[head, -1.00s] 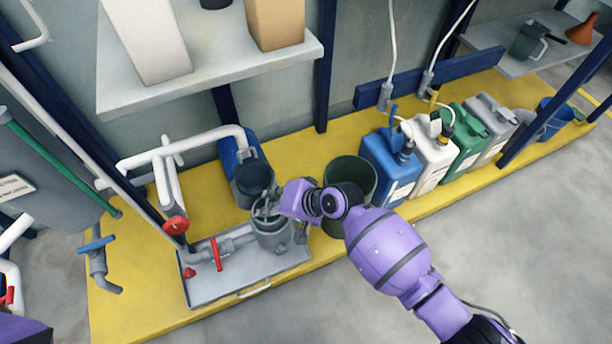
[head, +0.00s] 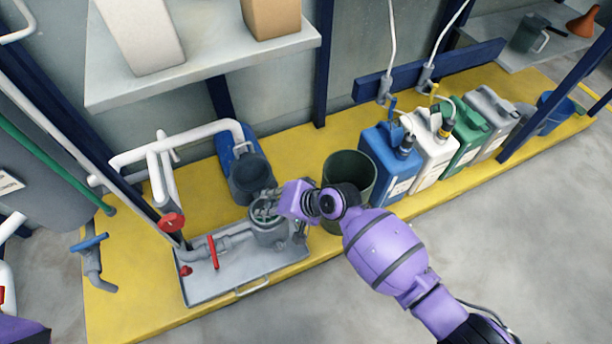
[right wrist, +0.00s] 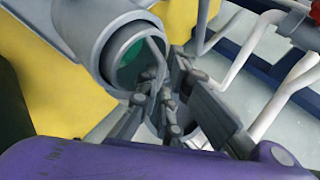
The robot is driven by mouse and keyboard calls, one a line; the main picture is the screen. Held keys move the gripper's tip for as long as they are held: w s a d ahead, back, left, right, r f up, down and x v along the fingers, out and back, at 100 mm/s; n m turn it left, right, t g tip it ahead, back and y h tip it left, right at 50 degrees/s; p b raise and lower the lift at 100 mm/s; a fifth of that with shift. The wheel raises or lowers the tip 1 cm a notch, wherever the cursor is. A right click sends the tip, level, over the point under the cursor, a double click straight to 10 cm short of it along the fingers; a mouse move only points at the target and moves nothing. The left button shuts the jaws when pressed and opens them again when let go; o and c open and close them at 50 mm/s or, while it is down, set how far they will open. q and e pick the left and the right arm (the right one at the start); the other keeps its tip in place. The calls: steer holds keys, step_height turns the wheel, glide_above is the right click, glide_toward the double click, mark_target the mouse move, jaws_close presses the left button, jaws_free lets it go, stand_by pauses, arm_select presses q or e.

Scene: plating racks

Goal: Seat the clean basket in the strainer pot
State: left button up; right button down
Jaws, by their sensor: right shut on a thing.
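The grey strainer pot (head: 270,236) stands upright in a grey tray. My right gripper (head: 268,208) comes in from the right with its fingers at the pot's mouth. It is shut on the grey clean basket, which is largely hidden by the fingers and the pot rim; how deep it sits I cannot tell. In the right wrist view the closed fingers (right wrist: 165,100) are in front of a round grey vessel (right wrist: 100,45) with a greenish inside; I cannot tell which vessel it is. My left gripper is out of view.
The tray (head: 225,288) also holds a pipe with a red valve handle (head: 212,252). A dark green bucket (head: 350,178) and several jugs stand to the right. A shelf (head: 210,65) overhangs the back.

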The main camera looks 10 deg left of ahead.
steer(key=shift+f+b, duration=0.6)
steer(key=shift+f, duration=0.55)
steer(key=c, duration=1.8)
jaws_free()
steer(key=shift+c, duration=0.2)
steer(key=v, duration=1.2)
steer(key=shift+r, duration=0.15)
